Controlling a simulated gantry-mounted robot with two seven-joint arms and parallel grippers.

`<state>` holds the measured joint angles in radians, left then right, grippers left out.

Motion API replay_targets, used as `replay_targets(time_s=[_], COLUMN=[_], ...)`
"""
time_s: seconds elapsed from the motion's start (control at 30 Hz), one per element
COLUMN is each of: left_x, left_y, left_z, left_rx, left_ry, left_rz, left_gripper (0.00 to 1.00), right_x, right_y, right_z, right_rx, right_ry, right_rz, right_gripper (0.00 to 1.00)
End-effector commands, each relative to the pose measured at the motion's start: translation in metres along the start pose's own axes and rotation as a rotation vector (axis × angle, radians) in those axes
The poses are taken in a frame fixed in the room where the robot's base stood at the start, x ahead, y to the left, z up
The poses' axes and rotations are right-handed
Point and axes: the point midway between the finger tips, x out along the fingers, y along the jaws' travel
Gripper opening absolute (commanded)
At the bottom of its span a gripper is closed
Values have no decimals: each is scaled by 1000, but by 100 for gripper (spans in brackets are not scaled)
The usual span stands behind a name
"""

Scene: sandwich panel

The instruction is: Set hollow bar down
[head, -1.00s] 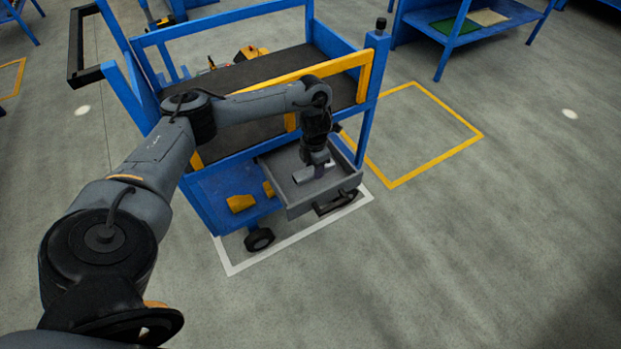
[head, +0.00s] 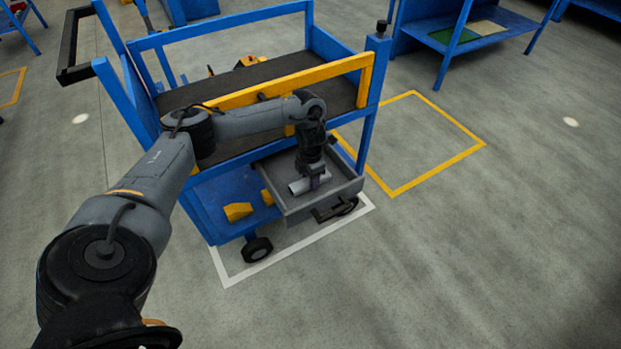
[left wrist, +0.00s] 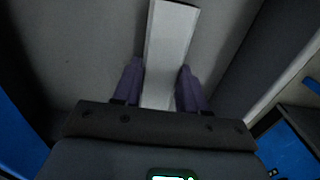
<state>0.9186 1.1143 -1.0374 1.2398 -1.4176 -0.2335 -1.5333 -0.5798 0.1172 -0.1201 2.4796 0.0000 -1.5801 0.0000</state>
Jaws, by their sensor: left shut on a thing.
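The hollow bar (head: 299,187) is a short silver-grey bar inside the open grey drawer (head: 284,198) of the blue cart. My left gripper (head: 314,183) points down into the drawer and is shut on the bar. In the left wrist view the bar (left wrist: 170,45) runs between the two purple fingers (left wrist: 160,88), with the drawer's grey floor (left wrist: 85,45) behind it. I cannot tell whether the bar touches the floor. My right gripper is out of view.
The blue cart (head: 190,211) has a dark upper shelf and a yellow rail (head: 290,80) above the drawer. Yellow blocks (head: 238,211) lie on its lower shelf, left of the drawer. The drawer walls stand close around the gripper.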

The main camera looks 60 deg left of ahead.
Motion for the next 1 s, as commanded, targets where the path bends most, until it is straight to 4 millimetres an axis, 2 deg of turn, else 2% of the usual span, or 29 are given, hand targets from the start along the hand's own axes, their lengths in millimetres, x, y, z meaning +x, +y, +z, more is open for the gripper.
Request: replay_targets(time_s=[0.13,0.17,0.3,0.67,0.87,1.0], left_x=[4,4,4,0,-24,-52], left_y=[0,0,0,0,0,1], left_z=[0,0,0,0,0,0], left_rx=[0,0,0,0,1,0], left_ry=[0,1,1,0,-1,-2], left_rz=[0,0,0,0,0,2], left_gripper=[0,47,68,68,68,68], right_x=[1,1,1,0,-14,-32], right_y=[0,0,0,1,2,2], right_z=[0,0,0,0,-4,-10], right_rx=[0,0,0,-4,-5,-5], right_ry=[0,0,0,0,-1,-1], right_rz=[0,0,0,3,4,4], right_gripper=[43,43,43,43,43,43])
